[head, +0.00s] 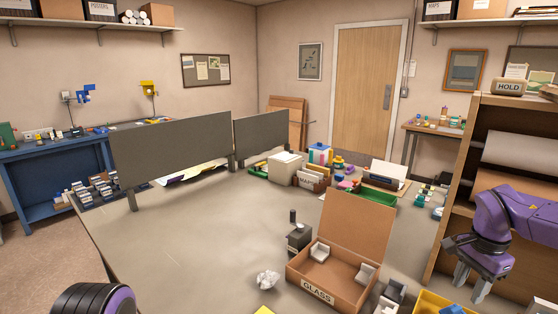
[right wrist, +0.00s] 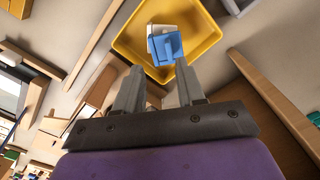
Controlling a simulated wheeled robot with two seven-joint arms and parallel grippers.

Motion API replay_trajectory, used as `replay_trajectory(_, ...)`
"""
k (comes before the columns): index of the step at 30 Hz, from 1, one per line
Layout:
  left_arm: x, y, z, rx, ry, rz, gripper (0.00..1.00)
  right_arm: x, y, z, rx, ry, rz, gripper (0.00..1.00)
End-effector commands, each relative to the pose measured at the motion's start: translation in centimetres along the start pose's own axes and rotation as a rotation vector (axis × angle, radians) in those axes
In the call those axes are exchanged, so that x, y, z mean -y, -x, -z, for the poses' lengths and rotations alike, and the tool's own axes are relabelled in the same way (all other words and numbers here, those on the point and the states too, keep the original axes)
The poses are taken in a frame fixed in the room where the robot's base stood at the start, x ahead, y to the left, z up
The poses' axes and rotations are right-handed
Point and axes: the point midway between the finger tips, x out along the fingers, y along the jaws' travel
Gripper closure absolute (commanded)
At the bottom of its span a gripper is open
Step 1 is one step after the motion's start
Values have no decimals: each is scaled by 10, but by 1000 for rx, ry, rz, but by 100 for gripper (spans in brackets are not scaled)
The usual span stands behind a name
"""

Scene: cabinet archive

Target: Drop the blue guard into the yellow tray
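The yellow tray (head: 427,300) is cut off at the bottom edge of the head view. It also shows at the top of the right wrist view (right wrist: 204,58). The blue guard (right wrist: 166,48) appears inside the tray, against a pale white-grey piece (right wrist: 158,29); a bit of blue (head: 453,309) shows there in the head view. My right gripper (head: 471,286) is above and right of the tray. In the right wrist view its two fingers (right wrist: 159,73) are apart with nothing between them, pointing toward the tray. My left gripper is out of view.
An open cardboard box labelled GLASS (head: 318,292) with white corner pieces stands left of the tray. White and grey pieces (head: 391,294) lie between them. A wooden shelf unit (head: 446,205) rises close on the right.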

Motion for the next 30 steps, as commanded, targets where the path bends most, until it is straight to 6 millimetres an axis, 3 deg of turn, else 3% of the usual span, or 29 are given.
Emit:
replay_trajectory(3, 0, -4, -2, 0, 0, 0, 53, -1, 29, 0, -3, -1, 6, 61)
replay_trajectory(9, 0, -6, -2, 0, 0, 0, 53, -3, 59, 0, -2, -1, 4, 61)
replay_trajectory(19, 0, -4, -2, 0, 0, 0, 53, -3, 65, -1, 0, 0, 3, 61)
replay_trajectory(30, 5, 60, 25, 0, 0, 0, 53, -3, 134, -1, 0, 0, 3, 61)
